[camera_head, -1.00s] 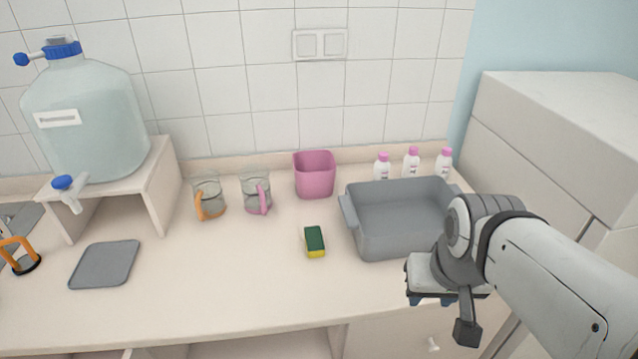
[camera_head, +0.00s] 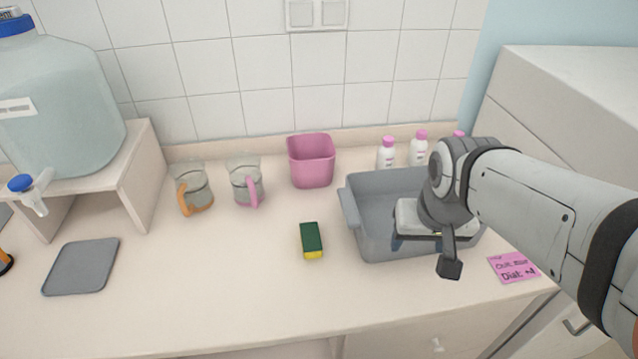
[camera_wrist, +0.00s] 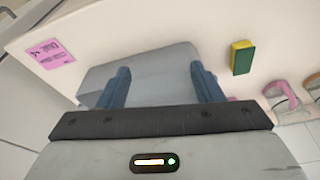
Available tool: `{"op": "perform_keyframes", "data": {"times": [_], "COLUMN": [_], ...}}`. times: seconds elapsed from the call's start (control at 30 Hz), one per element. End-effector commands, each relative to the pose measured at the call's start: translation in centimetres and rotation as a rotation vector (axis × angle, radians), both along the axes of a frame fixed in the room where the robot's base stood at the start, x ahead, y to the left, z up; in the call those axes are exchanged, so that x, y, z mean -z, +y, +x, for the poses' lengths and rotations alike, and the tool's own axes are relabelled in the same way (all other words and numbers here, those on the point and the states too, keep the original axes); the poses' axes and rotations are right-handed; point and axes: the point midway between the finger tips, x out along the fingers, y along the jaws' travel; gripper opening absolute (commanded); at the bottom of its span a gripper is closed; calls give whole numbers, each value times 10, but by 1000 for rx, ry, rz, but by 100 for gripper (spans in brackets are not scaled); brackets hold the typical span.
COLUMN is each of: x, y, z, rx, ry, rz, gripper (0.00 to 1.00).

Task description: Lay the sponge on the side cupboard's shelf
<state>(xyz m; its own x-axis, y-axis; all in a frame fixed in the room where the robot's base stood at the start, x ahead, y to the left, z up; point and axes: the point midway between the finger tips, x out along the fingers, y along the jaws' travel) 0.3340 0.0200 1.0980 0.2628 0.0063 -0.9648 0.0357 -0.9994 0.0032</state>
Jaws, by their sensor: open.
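The sponge (camera_head: 311,239), green on top and yellow at the front edge, lies flat on the counter left of the grey basin. It also shows in the wrist view (camera_wrist: 242,58), right of my fingers. My gripper (camera_wrist: 162,88) has its two blue fingers apart with nothing held between them. In the head view my gripper (camera_head: 418,240) is in front of and above the grey basin, right of the sponge and apart from it. A tall pale cupboard (camera_head: 570,95) stands at the right. No shelf of it can be made out.
The grey basin (camera_head: 352,212) stands between the sponge and the cupboard. A pink bin (camera_head: 311,165), two jugs, and white bottles with pink caps line the back. A pink note (camera_head: 514,267) lies at the right. The counter around the sponge is clear.

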Motion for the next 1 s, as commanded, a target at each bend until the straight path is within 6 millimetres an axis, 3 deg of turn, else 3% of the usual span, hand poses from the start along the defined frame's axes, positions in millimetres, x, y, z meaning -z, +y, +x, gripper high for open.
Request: {"op": "perform_keyframes", "data": {"times": [0.2, 0.3, 0.43, 0.6, 1.0], "x": [41, 58, 73, 82, 123], "y": [88, 128, 164, 185, 194], "z": [67, 85, 96, 101, 111], "rx": [-122, -163, -196, -213, -216], "ry": [7, 2, -2, -5, -2], "rz": [-5, -3, 2, 3, 2], "gripper": [65, 65, 65, 65, 65]}}
